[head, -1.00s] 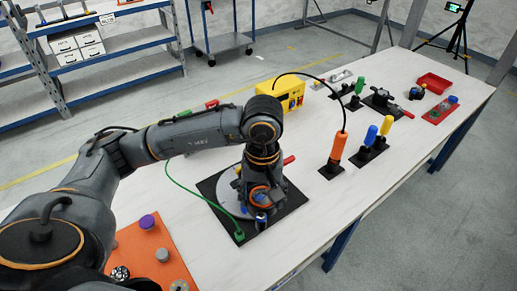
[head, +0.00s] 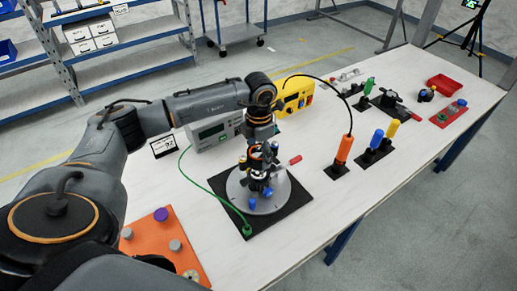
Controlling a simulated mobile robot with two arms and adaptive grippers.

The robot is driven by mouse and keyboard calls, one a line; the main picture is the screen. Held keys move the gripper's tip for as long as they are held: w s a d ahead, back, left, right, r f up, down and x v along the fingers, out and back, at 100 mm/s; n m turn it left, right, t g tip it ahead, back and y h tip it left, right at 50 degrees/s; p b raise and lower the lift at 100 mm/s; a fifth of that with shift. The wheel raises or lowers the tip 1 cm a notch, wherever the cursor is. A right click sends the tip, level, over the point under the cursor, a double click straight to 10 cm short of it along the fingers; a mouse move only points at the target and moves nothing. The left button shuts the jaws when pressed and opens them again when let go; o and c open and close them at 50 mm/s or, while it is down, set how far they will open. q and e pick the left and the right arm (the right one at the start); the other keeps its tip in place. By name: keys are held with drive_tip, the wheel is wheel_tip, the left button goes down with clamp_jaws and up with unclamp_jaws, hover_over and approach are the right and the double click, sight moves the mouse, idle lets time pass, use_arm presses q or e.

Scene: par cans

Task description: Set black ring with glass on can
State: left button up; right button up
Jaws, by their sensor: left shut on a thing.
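My left gripper (head: 258,168) is over the grey round plate (head: 236,200), pointing down, and its jaws are shut on a small dark thing. This thing seems to be the black ring, but it is too small and too covered by the fingers to make out its glass. Blue knobs (head: 253,203) show just below and around the fingertips. I cannot tell the can apart from the gripper here, nor whether the ring touches it. The plate lies on a black square mat (head: 282,217). My right gripper is not in view.
A green cable (head: 196,181) runs to the mat's front corner. A grey meter (head: 212,133) and a yellow box (head: 297,95) stand behind. An orange board (head: 146,240) with knobs is at front left. An orange-handled tool (head: 343,150) stands right. The table's front right is clear.

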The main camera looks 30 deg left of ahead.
use_arm(q)
drive_tip(key=shift+w+a+f+n, duration=0.1)
drive_tip(key=shift+a+n, duration=0.1)
drive_tip(key=shift+n, duration=0.1)
drive_tip(key=shift+f+b, duration=0.55)
drive_tip(key=shift+f, duration=0.2)
drive_tip(key=shift+f+b, duration=1.85)
drive_tip(key=shift+f, duration=0.7)
drive_tip(key=shift+f+b, duration=0.1)
drive_tip(key=shift+b, duration=0.2)
drive_tip(key=shift+d, duration=0.1)
drive_tip(key=o, duration=0.7)
drive_tip(key=shift+o, duration=0.4)
